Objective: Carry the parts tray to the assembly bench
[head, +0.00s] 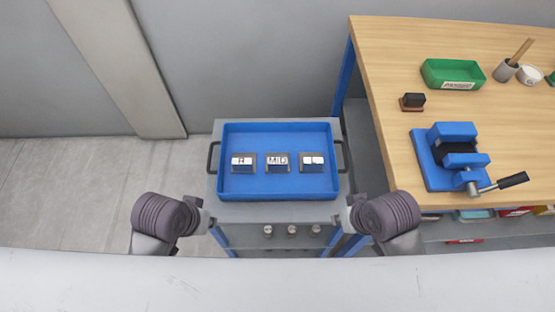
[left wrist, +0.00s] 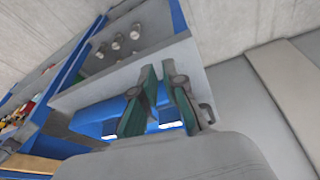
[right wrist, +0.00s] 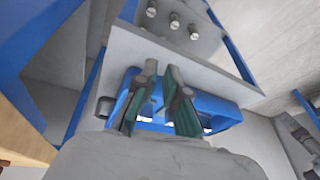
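The blue parts tray (head: 230,190) lies flat on top of a grey cart, with a dark handle on each short side. Three small dark blocks with white-marked tops (head: 277,162) sit in a row in it. My left gripper (head: 207,213) is near the cart's front left corner, short of the left handle (head: 212,158). My right gripper (head: 344,212) is near the front right corner, short of the right handle (head: 343,157). Both wrist views show the fingers apart with nothing between them. The assembly bench (head: 395,60) has a wooden top and stands at right.
On the bench are a blue vise (head: 437,165), a green bin (head: 453,74), a small dark block (head: 413,101) and a grey cup (head: 505,71). The cart (head: 275,210) has a lower shelf with three knobs. A wall stands behind.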

